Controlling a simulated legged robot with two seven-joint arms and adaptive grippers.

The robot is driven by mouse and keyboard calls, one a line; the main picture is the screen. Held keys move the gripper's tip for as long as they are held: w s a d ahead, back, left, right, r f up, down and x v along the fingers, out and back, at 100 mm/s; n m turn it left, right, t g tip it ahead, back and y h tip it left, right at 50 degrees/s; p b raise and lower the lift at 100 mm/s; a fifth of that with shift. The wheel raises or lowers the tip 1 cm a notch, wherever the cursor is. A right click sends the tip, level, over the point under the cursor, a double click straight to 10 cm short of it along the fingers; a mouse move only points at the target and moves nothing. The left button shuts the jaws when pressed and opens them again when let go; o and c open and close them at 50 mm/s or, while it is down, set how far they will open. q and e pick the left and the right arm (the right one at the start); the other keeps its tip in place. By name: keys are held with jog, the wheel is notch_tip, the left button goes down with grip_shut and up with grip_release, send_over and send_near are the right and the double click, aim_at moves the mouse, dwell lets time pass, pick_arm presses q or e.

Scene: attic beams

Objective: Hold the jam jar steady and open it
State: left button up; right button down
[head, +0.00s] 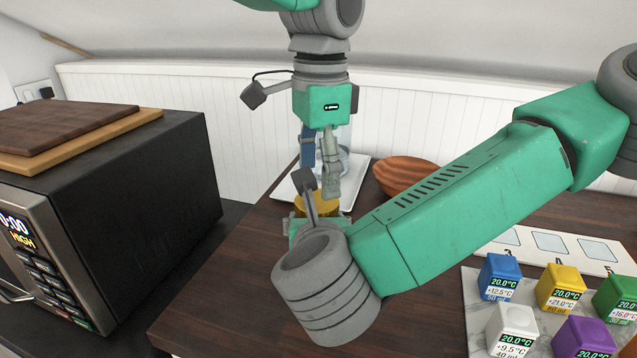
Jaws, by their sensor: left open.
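A round yellow thing (322,207), which may be the jam jar or its lid, stands on the dark table. It is partly hidden by my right gripper and wrist, so I cannot tell which part of it shows. My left gripper (320,178) hangs down from above, open, with its fingers just over the yellow thing. I cannot tell whether they touch it. My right gripper (312,205) reaches in low from the right in front of the yellow thing. Its wrist hides most of it, and its grip cannot be seen.
A white tray (355,178) with a clear glass vessel lies behind, beside a wooden bowl (405,172). A microwave (150,190) carrying cutting boards (65,130) stands left. Several coloured cubes (560,287) sit on a marble board (474,318) at right, before a white card strip (560,243).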

aim_at(318, 200)
pick_arm(q)
jog(key=shift+d+r+m, duration=0.15)
jog(key=shift+r+m, duration=0.15)
jog(key=shift+m, duration=0.1)
notch_tip(318, 200, up, 2)
jog(key=shift+r+m, duration=0.2)
jog(key=shift+m, duration=0.9)
jog(key=shift+w+a+f, duration=0.1)
jog(key=shift+a, duration=0.1)
notch_tip(318, 200, down, 7)
jog(key=shift+f, duration=0.2)
jog(key=c, duration=1.1)
jog(key=shift+o, duration=0.2)
jog(key=shift+n, duration=1.5)
jog(key=o, duration=1.3)
